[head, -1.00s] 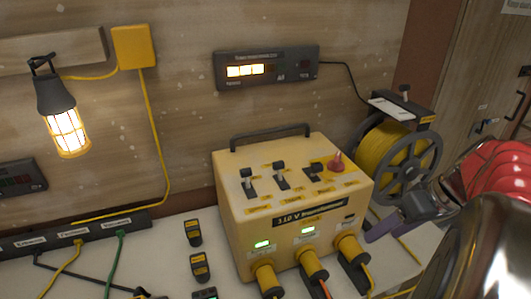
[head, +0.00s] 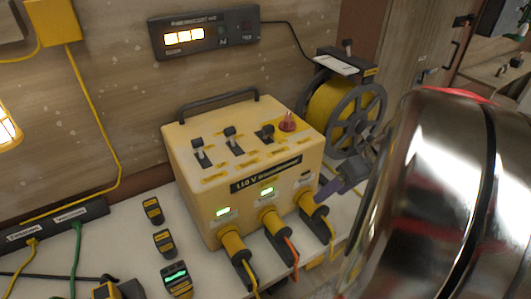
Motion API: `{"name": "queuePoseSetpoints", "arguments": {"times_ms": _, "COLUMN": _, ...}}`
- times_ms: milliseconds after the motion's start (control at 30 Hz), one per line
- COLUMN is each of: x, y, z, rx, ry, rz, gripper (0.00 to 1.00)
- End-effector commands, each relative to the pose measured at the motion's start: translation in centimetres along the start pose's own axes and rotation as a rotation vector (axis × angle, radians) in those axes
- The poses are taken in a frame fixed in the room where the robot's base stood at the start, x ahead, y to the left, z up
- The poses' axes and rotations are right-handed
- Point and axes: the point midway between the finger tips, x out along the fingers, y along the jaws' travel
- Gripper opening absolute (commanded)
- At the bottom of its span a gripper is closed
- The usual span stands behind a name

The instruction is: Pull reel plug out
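The yellow transformer box (head: 285,181) stands on the bench with three yellow plugs in its front: a left plug (head: 233,242), a middle plug (head: 273,221) and a right plug (head: 311,205). No label shows which one is the reel plug. The cable reel (head: 334,104), with yellow cable on a grey drum, stands behind the box at right. My gripper (head: 333,188), with purplish fingers, is just right of the right plug, close to its upper side. Whether it touches the plug, and how far its fingers are apart, cannot be made out. My shiny arm hides the right side.
Three switches and a red knob (head: 287,122) are on top of the box. Green lights show above the left and middle plugs; the right one is dark. Small yellow-black devices (head: 164,242) lie left of the box. A power strip (head: 60,222) is at far left.

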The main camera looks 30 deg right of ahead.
Motion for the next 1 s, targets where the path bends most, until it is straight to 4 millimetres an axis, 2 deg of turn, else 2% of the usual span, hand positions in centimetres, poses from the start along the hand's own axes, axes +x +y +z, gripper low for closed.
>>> {"name": "queuePoseSetpoints", "arguments": {"times_ms": 300, "x": 5.1, "y": -0.1, "z": 0.0, "rx": -0.001, "ry": -0.003, "rz": -0.004, "gripper": 0.58}}
{"name": "queuePoseSetpoints", "arguments": {"times_ms": 500, "x": 7.7, "y": -0.1, "z": 0.0, "rx": -0.001, "ry": -0.002, "rz": -0.002, "gripper": 0.58}}
{"name": "queuePoseSetpoints", "arguments": {"times_ms": 700, "x": 8.7, "y": 0.0, "z": 0.0, "rx": -0.001, "ry": -0.001, "rz": 0.000, "gripper": 0.58}}
{"name": "queuePoseSetpoints", "arguments": {"times_ms": 933, "x": 8.7, "y": -0.1, "z": 0.0, "rx": -0.001, "ry": -0.001, "rz": 0.000, "gripper": 0.58}}
{"name": "queuePoseSetpoints", "arguments": {"times_ms": 1000, "x": 8.7, "y": -0.1, "z": 0.0, "rx": -0.001, "ry": -0.001, "rz": 0.000, "gripper": 0.55}}
